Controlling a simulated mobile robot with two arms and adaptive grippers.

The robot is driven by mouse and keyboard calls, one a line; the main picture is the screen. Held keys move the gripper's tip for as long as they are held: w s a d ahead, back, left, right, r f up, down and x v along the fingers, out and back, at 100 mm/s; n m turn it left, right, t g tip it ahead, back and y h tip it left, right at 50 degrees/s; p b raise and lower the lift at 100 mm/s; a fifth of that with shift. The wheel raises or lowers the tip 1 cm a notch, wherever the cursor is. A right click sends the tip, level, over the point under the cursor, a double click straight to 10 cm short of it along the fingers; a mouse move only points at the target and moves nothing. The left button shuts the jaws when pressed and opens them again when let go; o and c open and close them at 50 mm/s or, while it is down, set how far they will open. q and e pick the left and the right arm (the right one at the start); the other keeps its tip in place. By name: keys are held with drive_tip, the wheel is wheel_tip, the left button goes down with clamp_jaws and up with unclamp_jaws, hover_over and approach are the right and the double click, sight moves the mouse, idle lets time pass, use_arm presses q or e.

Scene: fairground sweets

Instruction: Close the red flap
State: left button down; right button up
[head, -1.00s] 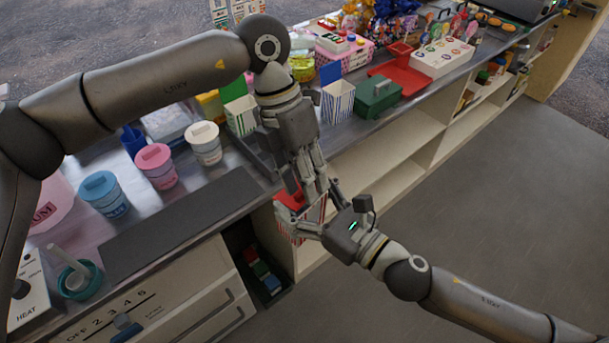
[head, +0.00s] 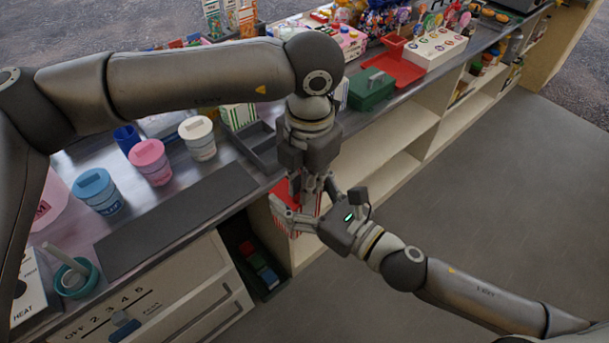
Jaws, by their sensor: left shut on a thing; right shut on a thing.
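A red-and-white striped box (head: 281,222) is held over the front edge of the counter. Its red flap (head: 283,191) shows at the top, partly hidden behind my fingers. My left gripper (head: 307,195) reaches down from above and is shut at the flap. The exact contact of its fingers is hidden. My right gripper (head: 303,212) comes in from the lower right and is shut on the striped box. The flap's angle is hard to tell behind the fingers.
A grey tray (head: 262,148) lies on the counter behind the box. White, pink (head: 151,162) and blue (head: 98,191) tubs stand left. A green box (head: 371,89) and red scoop tray (head: 396,64) stand behind right. Open shelves (head: 385,145) are below.

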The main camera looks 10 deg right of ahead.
use_arm(q)
drive_tip(key=c, duration=1.5)
unclamp_jaws()
drive_tip(key=shift+r, duration=0.1)
wheel_tip(320, 180, up, 12)
drive_tip(key=shift+s+d+f, duration=0.1)
